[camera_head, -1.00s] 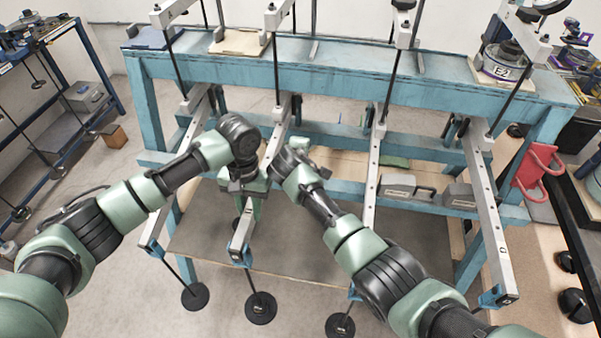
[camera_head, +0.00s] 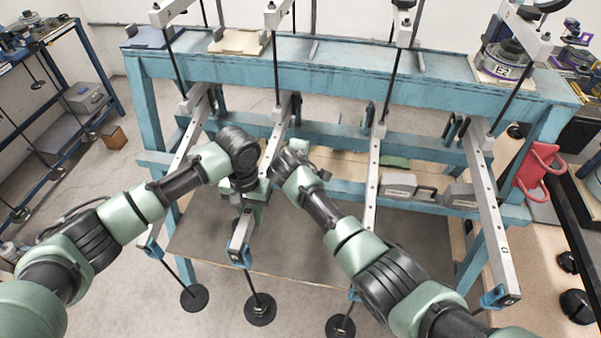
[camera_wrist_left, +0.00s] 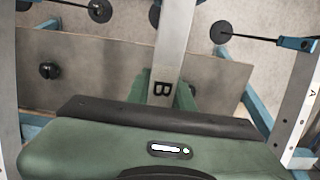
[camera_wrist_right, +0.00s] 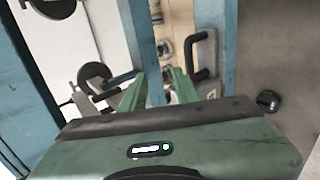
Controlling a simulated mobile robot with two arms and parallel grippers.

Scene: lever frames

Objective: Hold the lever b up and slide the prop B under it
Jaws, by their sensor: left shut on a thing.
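Lever b (camera_head: 265,165) is the second grey bar from the left. Its front end, marked B, shows in the left wrist view (camera_wrist_left: 172,50). My left gripper (camera_head: 248,205) is shut on lever b near its front end, with a green finger on each side. A round black weight (camera_head: 260,308) hangs below it. A grey block with a black handle (camera_wrist_right: 203,55) is just beyond the right fingers. I cannot tell whether it is prop B.
The blue frame (camera_head: 330,75) carries the other levers, including one to the right (camera_head: 375,170) and lever d (camera_head: 485,200). Grey blocks (camera_head: 398,182) with handles stand on the shelf to the right. A red handled piece (camera_head: 537,170) hangs at the right end.

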